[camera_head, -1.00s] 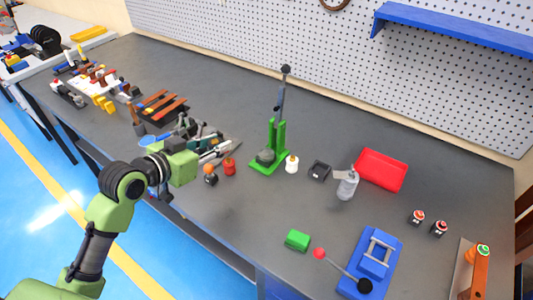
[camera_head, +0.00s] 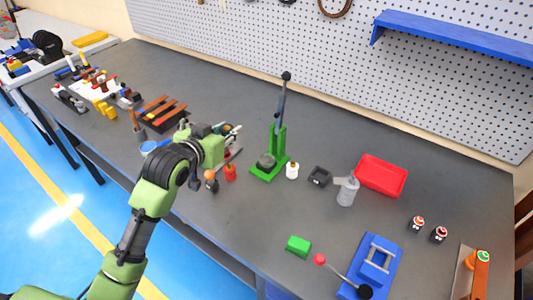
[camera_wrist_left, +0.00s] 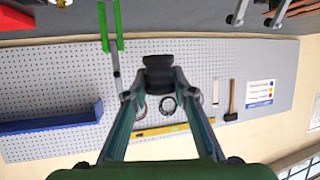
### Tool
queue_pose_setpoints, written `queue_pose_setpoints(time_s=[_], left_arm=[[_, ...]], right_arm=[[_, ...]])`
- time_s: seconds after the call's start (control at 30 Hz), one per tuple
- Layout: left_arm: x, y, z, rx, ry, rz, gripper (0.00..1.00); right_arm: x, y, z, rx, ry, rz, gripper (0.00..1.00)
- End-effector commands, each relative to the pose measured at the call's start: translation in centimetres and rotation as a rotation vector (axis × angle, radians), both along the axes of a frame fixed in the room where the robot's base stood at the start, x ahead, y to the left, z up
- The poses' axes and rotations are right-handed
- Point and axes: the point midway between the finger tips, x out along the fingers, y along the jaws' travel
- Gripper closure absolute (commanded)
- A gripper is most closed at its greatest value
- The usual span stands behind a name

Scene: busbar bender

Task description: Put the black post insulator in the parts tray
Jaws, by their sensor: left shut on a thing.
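My left gripper (camera_wrist_left: 157,82) is shut on the black post insulator (camera_wrist_left: 158,66), a dark flanged piece between the fingertips in the left wrist view. In the head view my left arm reaches over the near edge of the bench, left of the green press, and its own wrist largely hides the fingers and the insulator. The red tray (camera_head: 381,176), which looks like the parts tray, lies at the back right of the bench, well to the right of my gripper. My right gripper is not in view.
The green press (camera_head: 271,164) with its tall lever stands between my gripper and the tray. A red bottle (camera_head: 230,172) is close to my arm.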

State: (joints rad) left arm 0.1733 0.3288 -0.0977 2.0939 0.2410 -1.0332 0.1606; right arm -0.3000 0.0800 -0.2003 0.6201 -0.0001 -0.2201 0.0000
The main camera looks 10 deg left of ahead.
Motion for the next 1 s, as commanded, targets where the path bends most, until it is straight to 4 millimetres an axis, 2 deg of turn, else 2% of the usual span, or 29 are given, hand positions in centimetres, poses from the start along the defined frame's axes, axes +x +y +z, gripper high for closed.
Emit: queue_pose_setpoints(time_s=[0.03,0.23,0.3,0.4,0.67,0.77,0.83,0.9,1.0], left_arm=[[0.7,-1.3,-0.3,-0.006,0.002,-0.003,1.00],[3.3,-5.6,-2.5,-0.005,0.002,-0.003,1.00],[3.9,-6.4,-4.2,-0.003,0.005,-0.002,1.00],[4.6,-7.5,-5.8,-0.001,0.003,-0.001,1.00],[5.5,-8.8,-7.7,-0.001,-0.001,-0.001,1.00],[5.9,-9.6,-8.9,-0.001,0.002,-0.001,1.00],[5.8,-9.4,-10.2,0.002,0.005,0.000,1.00],[5.8,-9.4,-10.3,0.001,0.001,-0.001,1.00],[5.8,-9.4,-10.9,0.000,-0.001,-0.001,1.00]], right_arm=[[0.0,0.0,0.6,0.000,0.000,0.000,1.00],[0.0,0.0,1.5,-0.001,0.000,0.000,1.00],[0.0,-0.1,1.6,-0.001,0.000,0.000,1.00],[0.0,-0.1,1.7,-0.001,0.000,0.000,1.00],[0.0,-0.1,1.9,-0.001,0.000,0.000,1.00],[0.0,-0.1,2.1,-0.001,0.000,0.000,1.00],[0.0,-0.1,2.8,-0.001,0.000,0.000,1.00],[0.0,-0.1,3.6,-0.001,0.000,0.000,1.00],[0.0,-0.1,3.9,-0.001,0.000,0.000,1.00]])
